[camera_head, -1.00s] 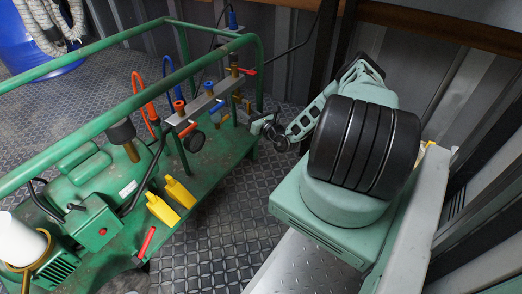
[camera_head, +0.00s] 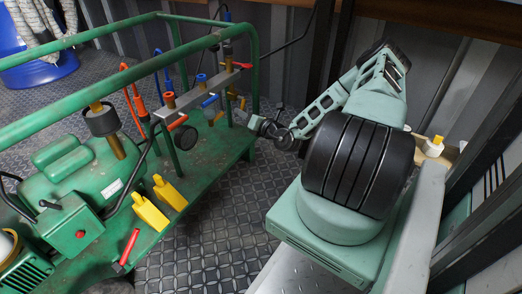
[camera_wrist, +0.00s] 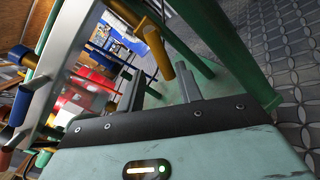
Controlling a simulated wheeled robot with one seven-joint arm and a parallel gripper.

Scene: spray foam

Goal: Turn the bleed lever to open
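Several coloured levers sit on the grey manifold (camera_head: 195,98) of the green-framed machine: an orange-red one (camera_head: 177,122), a blue one (camera_head: 210,100) and a red one (camera_head: 242,65) at the far end. I cannot tell which is the bleed lever. My gripper (camera_head: 243,112) is small and partly hidden by my arm, close to the manifold's far end.
Green frame rails (camera_head: 120,48) surround the machine. Two yellow pieces (camera_head: 150,213) and a red-handled tool (camera_head: 128,248) lie on its green deck. A blue tub (camera_head: 40,72) stands at the back left. The tread-plate floor (camera_head: 205,235) beside the machine is clear.

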